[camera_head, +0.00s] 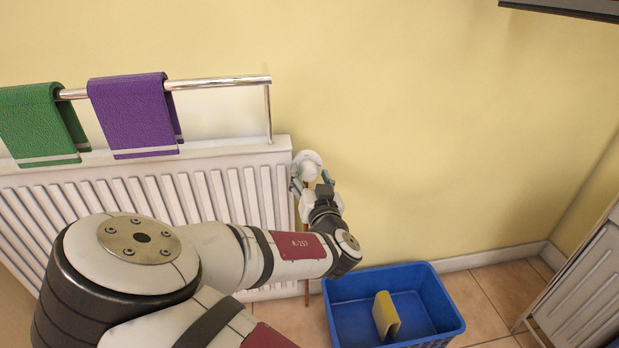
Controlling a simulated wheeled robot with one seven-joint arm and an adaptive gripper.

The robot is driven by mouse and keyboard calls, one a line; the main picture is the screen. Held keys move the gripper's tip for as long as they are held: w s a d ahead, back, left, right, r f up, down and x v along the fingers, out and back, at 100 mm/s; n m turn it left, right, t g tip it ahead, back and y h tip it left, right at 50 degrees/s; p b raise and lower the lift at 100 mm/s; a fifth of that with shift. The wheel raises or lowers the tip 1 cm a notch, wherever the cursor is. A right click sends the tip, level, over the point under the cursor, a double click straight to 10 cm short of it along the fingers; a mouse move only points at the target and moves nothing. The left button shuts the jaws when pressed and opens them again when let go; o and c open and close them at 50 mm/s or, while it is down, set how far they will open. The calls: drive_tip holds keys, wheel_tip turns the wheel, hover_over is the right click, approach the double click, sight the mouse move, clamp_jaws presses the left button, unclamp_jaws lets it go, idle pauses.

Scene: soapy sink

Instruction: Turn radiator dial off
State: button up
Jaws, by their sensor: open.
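The radiator dial (307,163) is a white round knob at the top right corner of the white radiator (190,190), close to the yellow wall. My gripper (312,182) is at the dial's lower side, at the end of my arm reaching in from the lower left. The fingers are small in the picture and partly hidden by my wrist. They look spread just below or around the dial, and I cannot tell whether they touch it. The dial's lower part and its valve are partly covered by my gripper.
A chrome rail (220,82) above the radiator holds a green towel (38,122) and a purple towel (132,112). The wall right of the dial is clear.

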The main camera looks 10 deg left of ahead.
drive_tip(key=shift+x, duration=0.8)
drive_tip(key=shift+c, duration=0.6)
drive_tip(key=c, duration=1.1)
drive_tip(key=shift+o, duration=0.2)
